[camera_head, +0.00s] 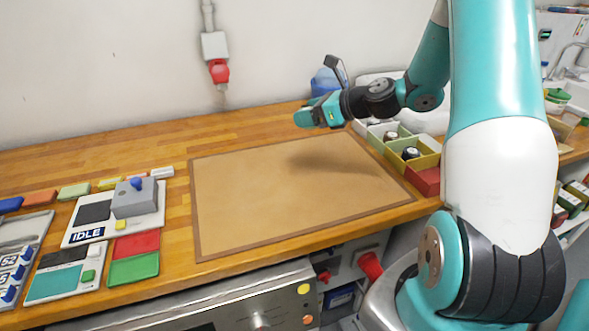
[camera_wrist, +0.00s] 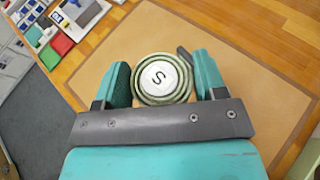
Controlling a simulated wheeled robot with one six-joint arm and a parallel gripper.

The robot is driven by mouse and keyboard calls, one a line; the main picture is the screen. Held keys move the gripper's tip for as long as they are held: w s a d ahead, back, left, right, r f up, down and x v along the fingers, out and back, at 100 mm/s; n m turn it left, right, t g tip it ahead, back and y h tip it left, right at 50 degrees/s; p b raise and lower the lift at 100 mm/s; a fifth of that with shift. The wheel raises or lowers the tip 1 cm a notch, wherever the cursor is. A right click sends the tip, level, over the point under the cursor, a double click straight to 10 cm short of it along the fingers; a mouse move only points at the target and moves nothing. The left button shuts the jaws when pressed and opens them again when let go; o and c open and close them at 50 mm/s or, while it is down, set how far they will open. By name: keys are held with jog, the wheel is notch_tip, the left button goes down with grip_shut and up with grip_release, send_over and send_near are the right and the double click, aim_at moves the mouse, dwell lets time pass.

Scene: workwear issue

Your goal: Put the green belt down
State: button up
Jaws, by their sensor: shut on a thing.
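The green belt (camera_wrist: 145,96) is a tight roll with a white centre marked with a dark "S" in the wrist view. My gripper (camera_wrist: 162,76) is shut on it, with one teal finger on each side of the roll. In the head view my gripper (camera_head: 318,113) is above the back right part of the tan mat (camera_head: 240,200). The belt is hardly to be made out there. The mat has a brown border and looks bare, with the arm's shadow on it.
A divided box (camera_head: 428,162) with rolled items stands at the mat's right edge. A grey device with a blue knob (camera_head: 135,197), a board marked IDLE and red and green pads (camera_head: 134,268) lie on the left. A red plug (camera_head: 219,72) hangs on the back wall.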

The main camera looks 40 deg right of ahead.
aim_at(306, 182)
notch_tip(306, 182, down, 18)
jog(key=shift+a+r+p, duration=0.1)
jog(key=shift+p, duration=0.5)
jog(key=o, duration=1)
jog(key=shift+f, duration=0.2)
